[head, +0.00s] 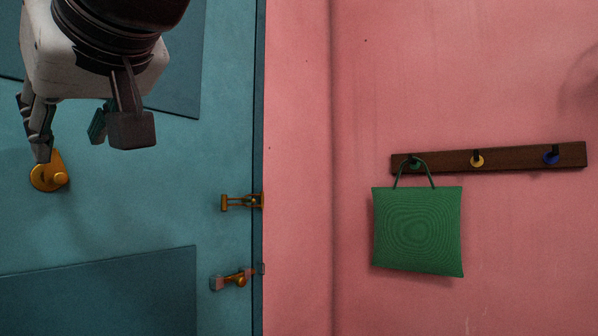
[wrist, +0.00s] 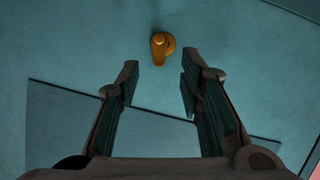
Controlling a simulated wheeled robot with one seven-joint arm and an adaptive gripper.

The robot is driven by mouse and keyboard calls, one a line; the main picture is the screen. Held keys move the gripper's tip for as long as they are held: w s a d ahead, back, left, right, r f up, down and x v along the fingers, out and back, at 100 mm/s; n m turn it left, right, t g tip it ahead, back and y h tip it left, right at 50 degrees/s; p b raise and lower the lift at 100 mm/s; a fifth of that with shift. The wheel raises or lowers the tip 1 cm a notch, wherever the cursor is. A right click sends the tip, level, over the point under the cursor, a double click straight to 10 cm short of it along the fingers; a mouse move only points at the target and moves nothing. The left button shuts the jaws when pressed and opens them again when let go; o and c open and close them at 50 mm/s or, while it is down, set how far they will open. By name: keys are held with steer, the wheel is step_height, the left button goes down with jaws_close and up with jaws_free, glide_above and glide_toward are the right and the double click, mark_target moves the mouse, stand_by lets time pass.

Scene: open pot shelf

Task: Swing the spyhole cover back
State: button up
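The brass spyhole cover (head: 57,165) is on the teal door at the left of the head view, lying partly over a round brass plate. It also shows near the top middle of the wrist view (wrist: 158,51). A small round knob is on it. How much of the spyhole it covers is too small to tell. My gripper (head: 82,138) is open and empty, with one finger close to the cover in the head view. In the wrist view the cover lies beyond the gap between the fingertips (wrist: 159,80), apart from both.
A green bag (head: 417,232) hangs from a wooden hook rail (head: 515,158) on the pink wall. The door face around the cover is clear.

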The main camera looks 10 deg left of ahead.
mark_target(60, 173)
steer(key=p+x, duration=0.1)
steer(key=x, duration=0.9)
steer(key=shift+w, duration=0.1)
